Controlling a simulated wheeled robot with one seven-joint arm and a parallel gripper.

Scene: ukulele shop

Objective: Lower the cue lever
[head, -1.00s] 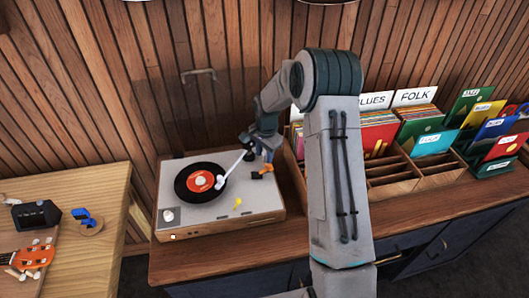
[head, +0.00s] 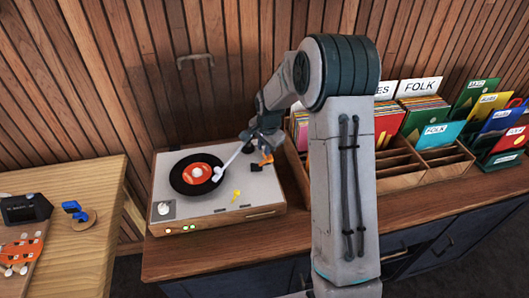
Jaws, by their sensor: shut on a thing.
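The record player (head: 163,190) stands on the cabinet, with a black record (head: 182,185) with an orange label on its platter. Its white tonearm (head: 231,160) reaches over the record; I cannot tell whether the needle touches. My gripper (head: 265,151) is at the back right of the player, beside the tonearm's rear end. It is shut on a small part there, seemingly the cue lever, which is too small and covered to make out. Orange and blue patches show at the fingertips. A yellow piece (head: 236,194) lies on the player's right front deck.
The player's clear raised lid has a handle (head: 195,58). A wooden record rack (head: 407,181) with sleeves stands right, behind my arm. A wooden table (head: 88,247) at left holds a ukulele (head: 22,252) and small tools. The cabinet's front strip (head: 215,245) is clear.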

